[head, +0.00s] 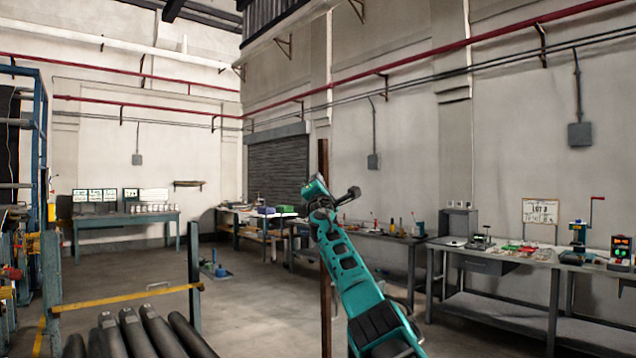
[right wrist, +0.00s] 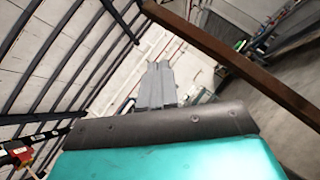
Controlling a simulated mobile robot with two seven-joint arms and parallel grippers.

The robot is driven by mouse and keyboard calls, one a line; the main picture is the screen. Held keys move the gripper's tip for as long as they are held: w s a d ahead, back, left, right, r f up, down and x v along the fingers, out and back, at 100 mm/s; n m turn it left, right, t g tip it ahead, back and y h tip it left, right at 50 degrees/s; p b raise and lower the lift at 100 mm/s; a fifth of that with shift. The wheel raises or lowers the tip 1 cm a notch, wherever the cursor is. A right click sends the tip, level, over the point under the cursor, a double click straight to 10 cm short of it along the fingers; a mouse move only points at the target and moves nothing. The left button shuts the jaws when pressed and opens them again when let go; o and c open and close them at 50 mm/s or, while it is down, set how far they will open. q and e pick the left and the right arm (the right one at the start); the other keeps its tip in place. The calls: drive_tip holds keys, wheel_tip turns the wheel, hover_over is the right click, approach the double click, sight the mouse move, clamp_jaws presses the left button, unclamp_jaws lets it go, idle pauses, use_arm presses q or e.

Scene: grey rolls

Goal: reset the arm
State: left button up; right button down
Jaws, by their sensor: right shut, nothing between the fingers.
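My right arm, teal and black, rises from the bottom of the head view to the middle, bent at the top. My right gripper shows in the right wrist view as two grey fingers (right wrist: 157,86) side by side. They are shut with nothing between them, held up in free air. In the head view I cannot clearly make out its fingers. My left gripper is not in view. Several dark grey rolls (head: 150,333) lie side by side at the lower left, apart from my right arm.
A rusty brown post (head: 325,260) stands right behind my right arm; a brown beam (right wrist: 240,60) crosses the wrist view. A yellow bar (head: 125,299) borders the rolls. Workbenches (head: 490,262) with tools line the right wall. The floor (head: 250,295) left of the arm is mostly clear.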

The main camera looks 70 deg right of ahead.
drive_tip(key=shift+a, duration=0.1)
drive_tip(key=w+a+f+n+t+y, duration=0.3)
drive_tip(key=w+a+f+t+y, duration=0.35)
drive_tip(key=w+a+f, duration=0.8)
drive_tip(key=w+a+f+y, duration=0.25)
drive_tip(key=a+f, duration=0.35)
drive_tip(key=f, duration=0.3)
drive_tip(key=w+a+f+m+y, duration=0.1)
drive_tip(key=a+f+y, duration=0.2)
drive_tip(key=a+f, duration=0.45)
drive_tip(key=w+a+f+y, duration=0.2)
drive_tip(key=a+f+y, duration=0.15)
drive_tip(key=f, duration=0.65)
drive_tip(key=s+a+f+m+g+y, duration=0.2)
drive_tip(key=s+a+f, duration=0.3)
drive_tip(key=a+f, duration=0.35)
drive_tip(key=s+a+f+m+g+y, duration=0.2)
drive_tip(key=s+a+f, duration=0.2)
drive_tip(key=a+f, duration=0.45)
drive_tip(key=s+a+f+m+g+y, duration=0.1)
drive_tip(key=s+a+f+m+y, duration=0.1)
drive_tip(key=s+a, duration=0.7)
drive_tip(key=s+a+f+m+g+y, duration=0.1)
drive_tip(key=s+a+f+m+y, duration=0.1)
drive_tip(key=s+a+m, duration=0.4)
drive_tip(key=s+a+f, duration=0.1)
drive_tip(key=s+a, duration=0.3)
drive_tip(key=a, duration=0.1)
drive_tip(key=shift+f, duration=0.4)
